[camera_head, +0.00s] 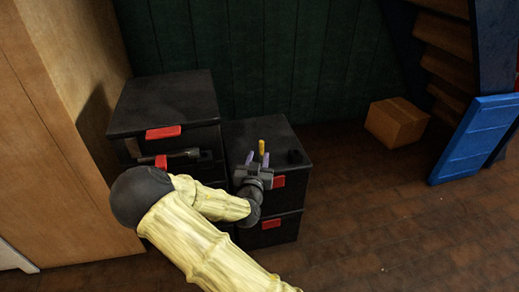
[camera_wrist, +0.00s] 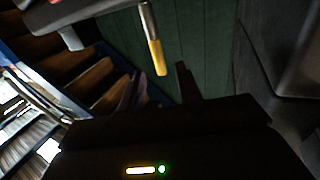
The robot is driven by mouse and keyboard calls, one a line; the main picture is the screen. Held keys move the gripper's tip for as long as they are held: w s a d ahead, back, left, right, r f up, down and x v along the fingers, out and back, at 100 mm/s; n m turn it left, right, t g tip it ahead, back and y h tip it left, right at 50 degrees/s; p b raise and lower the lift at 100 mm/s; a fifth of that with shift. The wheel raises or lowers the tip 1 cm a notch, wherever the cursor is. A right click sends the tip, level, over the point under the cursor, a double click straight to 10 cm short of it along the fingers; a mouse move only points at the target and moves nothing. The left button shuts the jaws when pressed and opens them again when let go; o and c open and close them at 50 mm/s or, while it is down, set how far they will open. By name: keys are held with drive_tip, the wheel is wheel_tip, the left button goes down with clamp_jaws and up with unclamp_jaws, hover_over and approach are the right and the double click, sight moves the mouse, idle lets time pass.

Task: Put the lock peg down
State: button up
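The lock peg, with a yellow end (camera_head: 262,147), shows just past my gripper over the right black box stack. No finger visibly touches the peg. The shaft's far end is hidden.
A taller black box stack (camera_head: 165,103) with red latches stands left, with a dark rod-like part (camera_head: 180,156) at its front. A small dark block (camera_head: 295,157) sits on the right stack (camera_head: 278,133). A cardboard box (camera_head: 397,122) and blue panel (camera_head: 475,138) are right.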

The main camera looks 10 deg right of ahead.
drive_tip(key=p+v, duration=0.1)
drive_tip(key=v, duration=0.6)
drive_tip(key=shift+s, duration=0.3)
drive_tip(key=s+d+f+m+g+y, duration=0.2)
drive_tip(key=s+d+f+g+y, duration=0.15)
drive_tip(key=f+g, duration=0.35)
drive_tip(key=s+r+n+g+y, duration=0.1)
drive_tip(key=s+r+n+g, duration=0.2)
drive_tip(key=s+r, duration=0.2)
drive_tip(key=s+r+n+g+y, duration=0.2)
drive_tip(key=s+r+n+g, duration=0.1)
drive_tip(key=s, duration=0.7)
wheel_tip(320, 180, up, 3)
drive_tip(key=shift+a+f+g, duration=0.15)
drive_tip(key=shift+a+g, duration=0.3)
drive_tip(key=shift+g, duration=0.05)
